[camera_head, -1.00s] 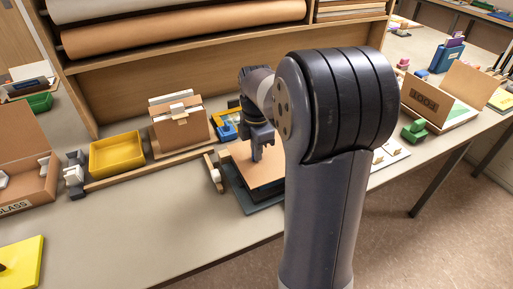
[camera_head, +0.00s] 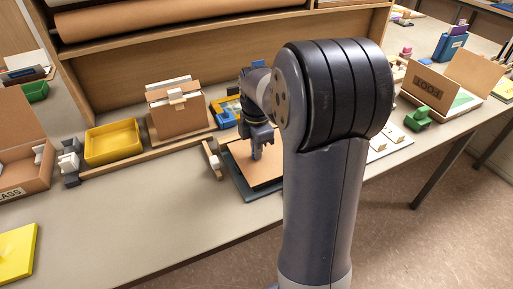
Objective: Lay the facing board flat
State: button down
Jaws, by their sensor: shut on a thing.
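A tan board (camera_head: 253,168), which looks like the facing board, lies about flat on a dark grey base (camera_head: 243,188) on the table. My gripper (camera_head: 256,154) points down at the board's upper part, with its fingers close together. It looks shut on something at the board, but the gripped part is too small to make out. My arm hides the right side of the board and base.
A yellow tray (camera_head: 113,143), an upright cardboard folder (camera_head: 178,116) and a low wooden rail (camera_head: 140,160) lie further left. A green object (camera_head: 418,119) is at right.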

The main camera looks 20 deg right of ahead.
jog(key=shift+f, duration=0.2)
jog(key=shift+f, duration=0.25)
jog(key=c, duration=1.5)
grip_release()
jog(key=shift+c, duration=0.4)
jog(key=shift+r+p, duration=2.95)
jog(key=shift+r, duration=0.6)
notch_tip(320, 180, up, 11)
jog(key=shift+f, duration=0.15)
